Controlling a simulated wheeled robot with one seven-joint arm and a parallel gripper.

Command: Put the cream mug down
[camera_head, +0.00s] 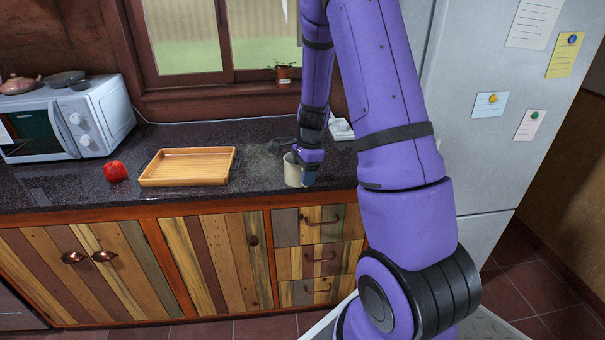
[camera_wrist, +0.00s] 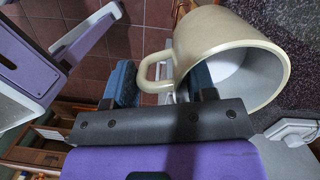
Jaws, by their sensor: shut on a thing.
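The cream mug (camera_head: 292,172) shows in the head view near the front edge of the dark counter (camera_head: 75,190), right of the wooden tray. My gripper (camera_wrist: 163,88) is shut on the mug, with one blue finger on each side of the handle area. In the head view my gripper (camera_head: 309,170) is at the mug's right side. I cannot tell whether the mug's base touches the counter.
A wooden tray (camera_head: 188,181) lies left of the mug, with a red apple (camera_head: 115,171) beyond it. A microwave (camera_head: 70,119) stands at the far left. A small potted plant (camera_head: 283,74) is on the windowsill. A fridge (camera_head: 480,130) stands right. Some counter between tray and mug is clear.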

